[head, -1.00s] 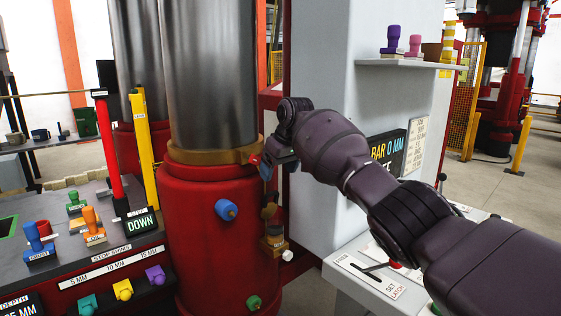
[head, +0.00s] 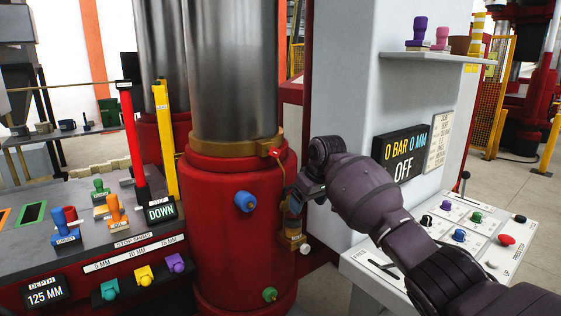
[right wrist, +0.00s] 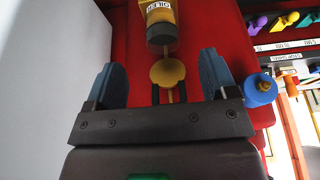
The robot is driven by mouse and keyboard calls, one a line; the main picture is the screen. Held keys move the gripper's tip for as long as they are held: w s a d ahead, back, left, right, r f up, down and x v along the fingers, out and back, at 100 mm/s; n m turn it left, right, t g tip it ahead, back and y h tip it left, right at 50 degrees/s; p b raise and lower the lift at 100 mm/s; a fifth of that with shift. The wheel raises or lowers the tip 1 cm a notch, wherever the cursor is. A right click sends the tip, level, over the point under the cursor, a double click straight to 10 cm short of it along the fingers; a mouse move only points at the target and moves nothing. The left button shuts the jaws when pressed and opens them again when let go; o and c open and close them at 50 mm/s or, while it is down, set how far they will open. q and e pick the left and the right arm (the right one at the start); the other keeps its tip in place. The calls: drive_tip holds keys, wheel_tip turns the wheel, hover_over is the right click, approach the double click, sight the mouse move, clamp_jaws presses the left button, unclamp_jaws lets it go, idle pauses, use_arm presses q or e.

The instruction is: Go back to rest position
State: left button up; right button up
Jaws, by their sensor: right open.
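My right gripper (head: 293,205) is beside the red press cylinder (head: 215,240), at its right side in the head view. In the right wrist view its two blue fingers (right wrist: 170,85) are apart with nothing gripped between them. A yellow-labelled oiler bottle (right wrist: 161,22) and a round yellow piece (right wrist: 168,73) show just beyond and between the fingertips; I cannot tell whether the fingers touch them. My left gripper is not in view.
A control panel (head: 455,232) with knobs and a lever is under my right arm. A display (head: 400,153) reads 0 BAR 0 MM OFF. A shelf (head: 425,55) holds stamps. A blue knob (head: 244,202) sticks out of the cylinder. A stamp bench (head: 100,240) is at left.

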drive_tip(key=s+d+f+m, duration=0.1)
drive_tip(key=s+d+f, duration=0.3)
drive_tip(key=s+f, duration=0.65)
drive_tip(key=s+d+f+m, duration=0.1)
drive_tip(key=s+d+f, duration=0.3)
drive_tip(key=s+f, duration=0.7)
drive_tip(key=s+d+m+h, duration=0.15)
drive_tip(key=s+d, duration=0.25)
drive_tip(key=s, duration=0.6)
drive_tip(key=s+d+m+h, duration=0.15)
drive_tip(key=s+d, duration=0.25)
drive_tip(key=s, duration=0.6)
drive_tip(key=s+d+m, duration=0.2)
drive_tip(key=s+d, duration=0.2)
drive_tip(key=s, duration=0.6)
drive_tip(key=w+f+n+t, duration=0.1)
drive_tip(key=w+f+t, duration=0.6)
drive_tip(key=f, duration=0.4)
drive_tip(key=shift+w+a+t, duration=0.15)
drive_tip(key=shift+t, duration=0.55)
